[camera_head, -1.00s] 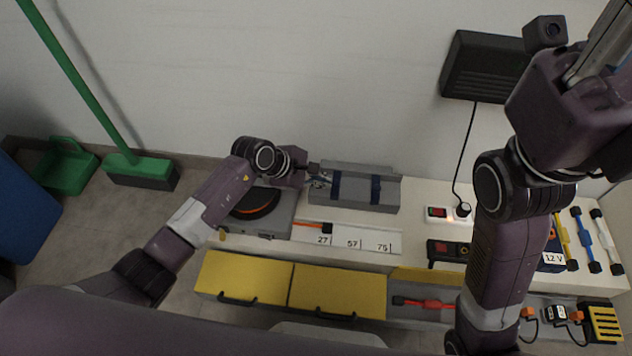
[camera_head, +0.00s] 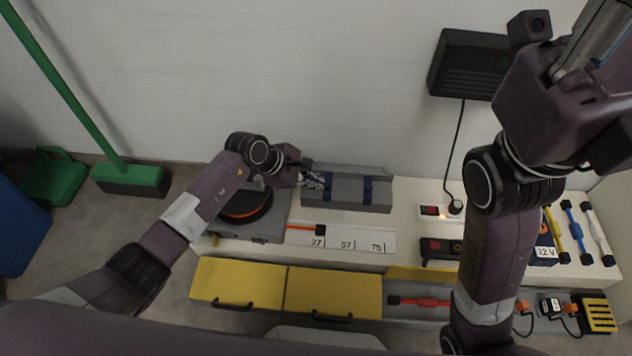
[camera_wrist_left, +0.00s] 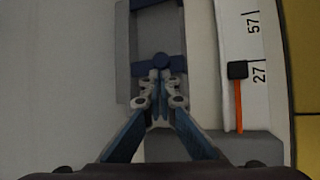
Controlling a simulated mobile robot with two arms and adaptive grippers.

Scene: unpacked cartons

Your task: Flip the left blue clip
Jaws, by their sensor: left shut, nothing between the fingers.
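The left blue clip (camera_head: 328,187) is a dark blue strap across a long grey case (camera_head: 346,204); a second blue clip (camera_head: 368,189) lies to its right. My left gripper (camera_head: 322,182) is at the case's left end, beside the left clip. In the left wrist view the fingertips (camera_wrist_left: 161,76) are together and empty, right at the left clip (camera_wrist_left: 144,69) and its round knob (camera_wrist_left: 161,60). They overlap the clip's middle; I cannot tell whether they touch. My right gripper (camera_head: 600,40) is cut off at the top right, so its fingers are unclear.
A grey device with a black and orange disc (camera_head: 246,204) stands left of the case. A number strip (camera_head: 355,240) and a black-and-orange rod (camera_head: 306,229) lie in front. Yellow drawers (camera_head: 335,292) are below. A red switch (camera_head: 430,211) is to the right.

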